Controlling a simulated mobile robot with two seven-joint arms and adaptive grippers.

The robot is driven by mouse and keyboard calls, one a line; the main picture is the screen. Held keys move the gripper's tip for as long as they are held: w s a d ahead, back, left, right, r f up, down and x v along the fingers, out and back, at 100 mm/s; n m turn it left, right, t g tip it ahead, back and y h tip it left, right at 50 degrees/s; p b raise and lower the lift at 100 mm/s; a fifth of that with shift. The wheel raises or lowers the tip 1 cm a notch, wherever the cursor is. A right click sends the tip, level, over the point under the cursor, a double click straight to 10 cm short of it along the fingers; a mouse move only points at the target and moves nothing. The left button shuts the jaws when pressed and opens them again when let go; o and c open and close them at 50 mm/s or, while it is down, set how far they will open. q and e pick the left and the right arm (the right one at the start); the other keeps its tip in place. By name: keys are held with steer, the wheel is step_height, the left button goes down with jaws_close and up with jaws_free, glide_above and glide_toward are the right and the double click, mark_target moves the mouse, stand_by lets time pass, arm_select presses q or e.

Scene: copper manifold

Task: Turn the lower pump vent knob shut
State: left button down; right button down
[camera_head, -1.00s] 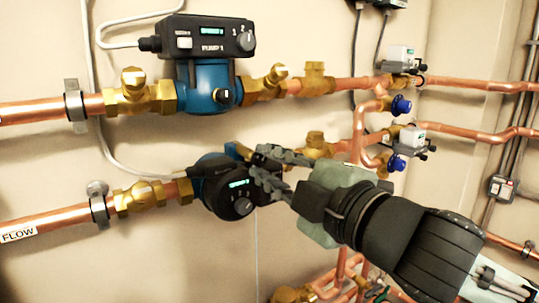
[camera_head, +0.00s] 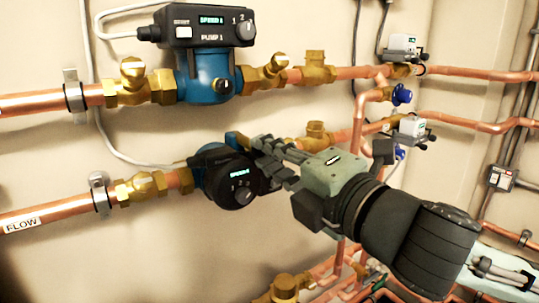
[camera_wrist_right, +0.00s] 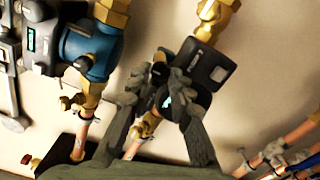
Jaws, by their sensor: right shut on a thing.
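The lower pump (camera_head: 236,187) has a round black face with a lit display and sits on the lower copper pipe run. In the right wrist view its black control box (camera_wrist_right: 210,68) lies to the right of the fingers. My right gripper (camera_head: 267,161) reaches in from the right and is at the pump's right side. In the wrist view the right gripper (camera_wrist_right: 158,84) is shut on a small dark knob (camera_wrist_right: 158,72), seemingly the lower pump's vent knob. In the head view the fingers hide this knob. My left gripper is not in view.
The upper pump (camera_head: 208,30), with its own vent knob (camera_head: 227,86), stands above. Brass valves (camera_head: 140,188) flank both pumps. A FLOW-labelled pipe (camera_head: 55,217) runs left. More copper pipes lie below and right of my arm.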

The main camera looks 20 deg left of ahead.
stand_by(0.3)
steer(key=c, duration=1.4)
jaws_free()
steer(key=shift+o, duration=0.2)
